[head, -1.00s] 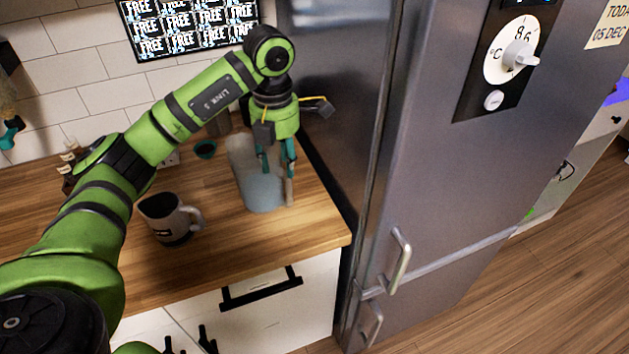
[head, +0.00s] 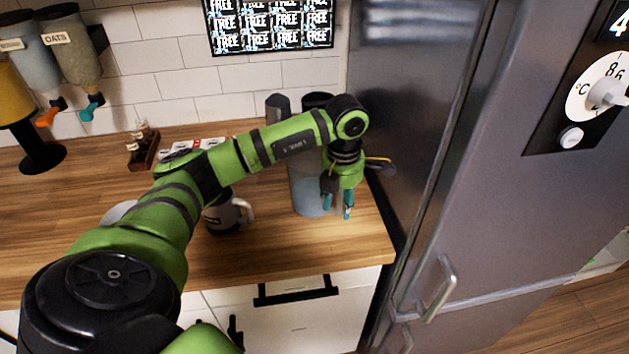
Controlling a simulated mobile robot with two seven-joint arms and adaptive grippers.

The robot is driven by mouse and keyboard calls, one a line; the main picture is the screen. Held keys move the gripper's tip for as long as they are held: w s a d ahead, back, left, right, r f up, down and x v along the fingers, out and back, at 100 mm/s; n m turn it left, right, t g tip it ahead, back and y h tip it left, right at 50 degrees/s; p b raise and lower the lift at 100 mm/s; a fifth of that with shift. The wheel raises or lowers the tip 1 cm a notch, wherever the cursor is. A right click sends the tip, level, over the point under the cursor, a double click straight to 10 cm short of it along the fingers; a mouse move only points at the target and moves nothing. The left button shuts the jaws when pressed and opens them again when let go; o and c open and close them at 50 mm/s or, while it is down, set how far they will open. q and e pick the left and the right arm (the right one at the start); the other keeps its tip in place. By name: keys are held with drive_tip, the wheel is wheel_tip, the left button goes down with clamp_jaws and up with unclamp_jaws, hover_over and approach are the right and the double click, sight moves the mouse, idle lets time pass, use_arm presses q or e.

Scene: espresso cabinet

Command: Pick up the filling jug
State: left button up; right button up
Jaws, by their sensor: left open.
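The filling jug (head: 307,197) is a tall translucent container with pale blue-grey contents. It stands upright on the wooden counter, near the fridge end. My left gripper (head: 338,207) points down at the jug's right side, with its teal fingertips apart. One finger overlaps the jug's wall in the picture and the other is just right of it. The gripper hides the handle area and part of the jug's upper right side, so I cannot tell whether the fingers touch it. My right gripper is not in view.
A grey mug (head: 226,215) stands left of the jug, partly behind my left arm. The tall fridge (head: 520,210) closes off the right side. Dispensers (head: 72,50) and a small bottle rack (head: 143,147) are at left. The counter front (head: 310,255) is clear.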

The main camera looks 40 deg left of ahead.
use_arm(q)
clamp_jaws()
drive_tip(key=shift+r, duration=0.15)
idle(0.4)
